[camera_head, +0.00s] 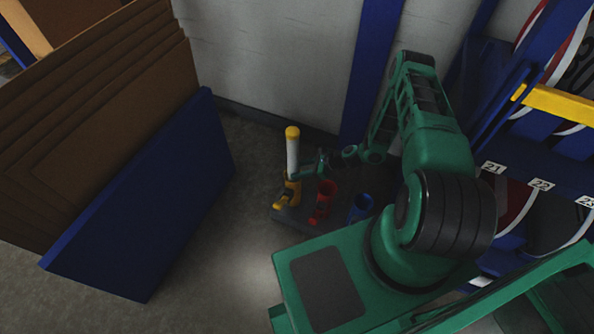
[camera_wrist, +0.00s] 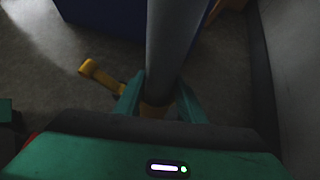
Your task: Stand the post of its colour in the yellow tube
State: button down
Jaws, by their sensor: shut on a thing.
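The post (camera_head: 292,157) is pale with a yellow cap and stands upright in the head view. Its lower end meets the yellow tube (camera_head: 289,193), which has a side arm low on its left. My gripper (camera_head: 298,175) is shut on the post near its lower part, just above the tube. In the wrist view the grey shaft of the post (camera_wrist: 174,45) runs between the two fingers of my gripper (camera_wrist: 160,103). Yellow shows just below the fingers, and the yellow side arm (camera_wrist: 100,76) sticks out to the left. How deep the post sits in the tube is hidden.
A red tube (camera_head: 323,200) and a blue tube (camera_head: 361,207) stand to the right on the same dark base (camera_head: 290,218). Brown boards (camera_head: 110,120) and a blue panel (camera_head: 150,200) stand at left. A blue upright (camera_head: 370,70) and wall are behind. Floor at lower left is clear.

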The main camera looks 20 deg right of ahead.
jog(key=shift+f, duration=0.45)
jog(key=c, duration=1.1)
grip_release()
jog(key=v, duration=0.7)
jog(key=shift+d+r, duration=0.1)
jog(key=shift+d, duration=0.05)
jog(key=shift+x, duration=3.7)
jog(key=shift+s, duration=0.25)
